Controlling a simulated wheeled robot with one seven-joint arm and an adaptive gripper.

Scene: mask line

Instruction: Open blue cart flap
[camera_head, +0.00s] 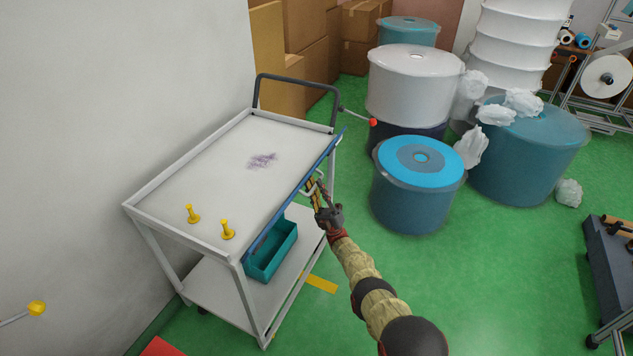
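The blue flap (268,231) is a long narrow strip along the right side edge of the white cart (215,165). From here it shows mostly edge-on, so its exact angle is hard to tell. My gripper (311,186) is at the flap's outer side, a little past the middle of its length toward the cart handle. Its fingers appear close to or touching the flap, but contact is unclear. The finger gap is too small and partly hidden to judge.
Two yellow pegs (227,230) stand on the cart top, with a purple smudge behind. A teal bin (283,256) is on the lower shelf. Large rolls (418,180) stand behind and right of my arm. A red-tipped lever (373,122) is near the handle (290,79).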

